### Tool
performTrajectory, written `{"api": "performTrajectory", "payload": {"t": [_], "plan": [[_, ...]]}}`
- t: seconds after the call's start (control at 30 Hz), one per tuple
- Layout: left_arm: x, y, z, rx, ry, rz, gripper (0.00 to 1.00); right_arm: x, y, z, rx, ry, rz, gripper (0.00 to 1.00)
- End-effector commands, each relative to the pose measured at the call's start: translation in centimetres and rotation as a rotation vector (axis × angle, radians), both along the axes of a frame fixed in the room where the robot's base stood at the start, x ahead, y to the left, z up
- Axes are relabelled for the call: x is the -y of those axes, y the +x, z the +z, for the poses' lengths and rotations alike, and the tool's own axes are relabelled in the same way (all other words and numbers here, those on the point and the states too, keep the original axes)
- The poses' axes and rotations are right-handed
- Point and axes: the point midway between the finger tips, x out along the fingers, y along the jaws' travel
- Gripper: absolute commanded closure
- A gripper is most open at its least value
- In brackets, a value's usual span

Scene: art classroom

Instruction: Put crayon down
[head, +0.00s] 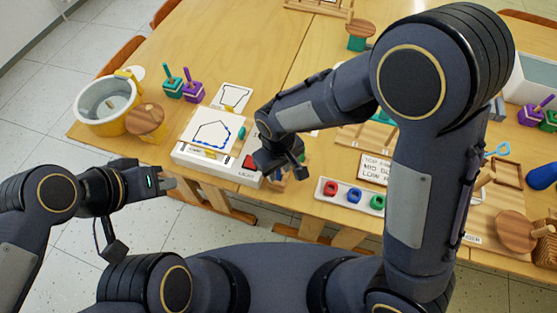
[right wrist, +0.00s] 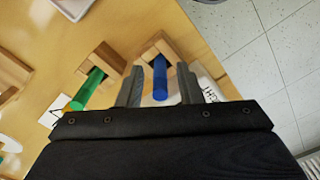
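The blue crayon (right wrist: 160,78) stands in a small wooden holder block (right wrist: 152,46) in the right wrist view. My right gripper (right wrist: 159,84) is open, with one finger on each side of the crayon and a visible gap on both sides. In the head view my right gripper (head: 285,165) is low at the table's front edge, beside the white light box (head: 190,153); the arm hides most of the holders. My left gripper (head: 168,182) hangs in front of the table, apart from everything; its finger opening is too small to judge.
A green crayon (right wrist: 86,90) stands in a neighbouring holder. Paper with a blue-marked pentagon (head: 212,132) lies on the light box, near a red button (head: 250,161). A white tray (head: 350,196) of coloured rings is to the right.

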Motion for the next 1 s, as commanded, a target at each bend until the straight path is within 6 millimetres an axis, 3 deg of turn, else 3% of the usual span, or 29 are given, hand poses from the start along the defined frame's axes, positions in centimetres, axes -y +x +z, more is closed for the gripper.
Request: {"api": "performTrajectory", "payload": {"t": [0.53,0.7,1.0], "plan": [[0.0,0.0,0.8,0.0,0.0,0.0,1.0,-0.1,0.1,10.3,0.004,0.004,0.0,0.67],[0.0,0.0,0.8,0.0,0.0,0.0,1.0,0.0,0.0,11.8,0.002,0.001,0.0,0.67],[0.0,0.0,0.9,0.0,0.0,0.0,1.0,0.3,0.0,12.3,0.0,0.01,-0.009,0.67]]}}
